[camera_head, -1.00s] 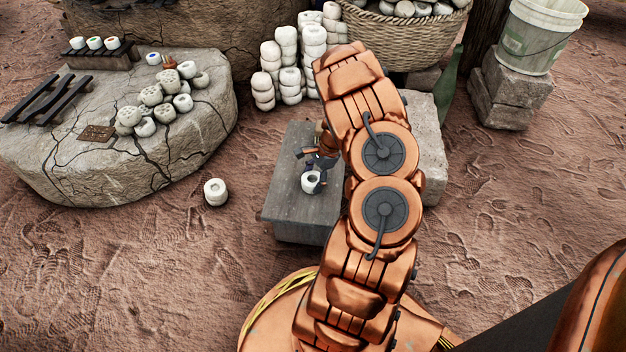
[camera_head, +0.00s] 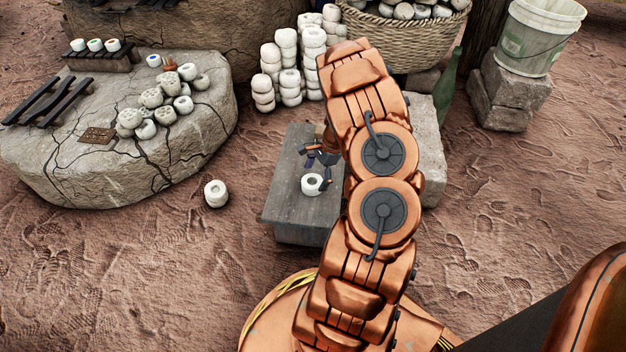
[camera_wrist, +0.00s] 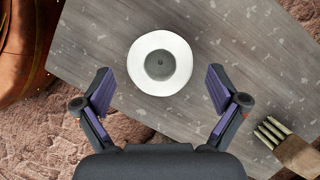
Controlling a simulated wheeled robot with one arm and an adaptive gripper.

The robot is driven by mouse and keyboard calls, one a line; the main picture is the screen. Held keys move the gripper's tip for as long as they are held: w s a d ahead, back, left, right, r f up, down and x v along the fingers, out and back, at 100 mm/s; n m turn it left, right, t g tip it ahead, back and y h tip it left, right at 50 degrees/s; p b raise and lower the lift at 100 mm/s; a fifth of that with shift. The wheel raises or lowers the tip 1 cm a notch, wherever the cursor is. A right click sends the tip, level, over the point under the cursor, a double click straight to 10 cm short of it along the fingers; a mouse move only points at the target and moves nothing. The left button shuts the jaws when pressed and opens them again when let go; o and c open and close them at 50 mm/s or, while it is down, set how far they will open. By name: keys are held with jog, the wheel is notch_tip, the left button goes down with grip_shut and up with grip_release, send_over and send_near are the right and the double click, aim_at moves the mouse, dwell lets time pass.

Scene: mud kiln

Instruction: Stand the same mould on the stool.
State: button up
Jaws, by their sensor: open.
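A round white mould (camera_head: 312,184) with a dark hollow stands on the grey wooden stool (camera_head: 290,212). In the wrist view the mould (camera_wrist: 177,62) shows from above, hollow facing the camera, resting on the stool top (camera_wrist: 95,42). My gripper (camera_head: 318,168) is just behind the mould in the head view. In the wrist view my gripper (camera_wrist: 160,88) is open, its two purple-padded fingers spread wide to either side below the mould, with nothing between them. The fingers look apart from the mould. My arm covers the stool's right side in the head view.
A small block with pale sticks (camera_wrist: 297,155) sits at the stool's corner. Another white mould (camera_head: 216,193) stands on the ground to the left. A stone slab (camera_head: 205,125) bears several moulds. A pale block (camera_head: 428,150) stands right of the stool. Stacked moulds (camera_head: 289,85) stand behind.

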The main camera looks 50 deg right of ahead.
jog(key=p+v, duration=0.3)
jog(key=v, duration=0.7)
jog(key=s+a+r+n+g+h, duration=0.15)
jog(key=a+r+n, duration=0.35)
jog(key=a+r, duration=0.55)
jog(key=s+a+r+n+g, duration=0.25)
jog(key=a+r+n, duration=0.4)
jog(key=a, duration=0.75)
jog(key=s+a+r+n+h, duration=0.1)
jog(key=s+a+r+n, duration=0.1)
jog(key=s+a+n, duration=0.3)
jog(key=s+a+r+n+g+h, duration=0.1)
jog(key=s+a+r+n, duration=0.2)
jog(key=s, duration=1.1)
jog(key=a+n, duration=0.3)
jog(key=a, duration=0.2)
jog(key=shift+s+r+h, duration=0.25)
jog(key=shift+r+h, duration=0.1)
jog(key=shift+a, duration=0.1)
notch_tip(320, 180, up, 38)
jog(key=w+t+p, duration=0.1)
jog(key=p, duration=3.5)
jog(key=shift+w+t, duration=0.3)
